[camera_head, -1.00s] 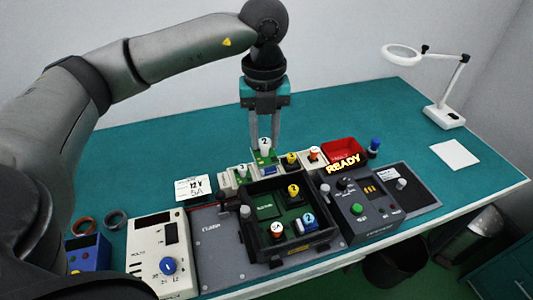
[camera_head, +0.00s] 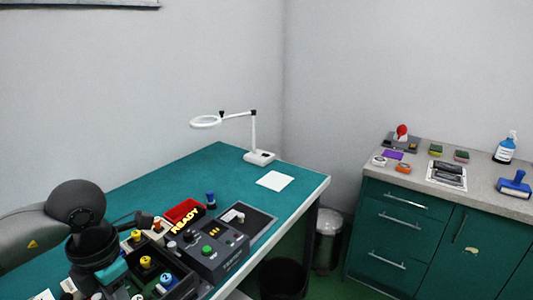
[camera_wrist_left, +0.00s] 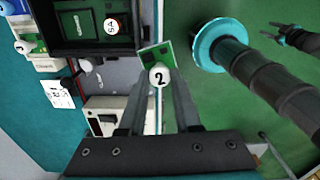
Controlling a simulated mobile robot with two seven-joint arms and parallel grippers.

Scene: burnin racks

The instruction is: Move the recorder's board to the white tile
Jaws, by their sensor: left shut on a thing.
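My left gripper (camera_wrist_left: 156,100) is shut on the white knob, marked 2, of a small green board (camera_wrist_left: 152,54) in the left wrist view. The board hangs between the fingertips, clear of the dark tray. In the head view only the teal and black wrist of this arm shows at the bottom left; its fingers and the board cannot be made out. The white tile (camera_head: 275,180) lies bare on the green bench, in front of the magnifier lamp. My right gripper (camera_wrist_left: 279,33) shows small at the top right of the left wrist view, its fingers apart and empty.
A dark tray (camera_head: 176,268) with knobbed boards and a grey READY unit (camera_head: 218,252) stand near the wrist. A red bin (camera_head: 184,213) and blue knob (camera_head: 211,200) lie behind. The magnifier lamp (camera_head: 259,157) stands behind the tile. A grey counter (camera_head: 470,186) is at right.

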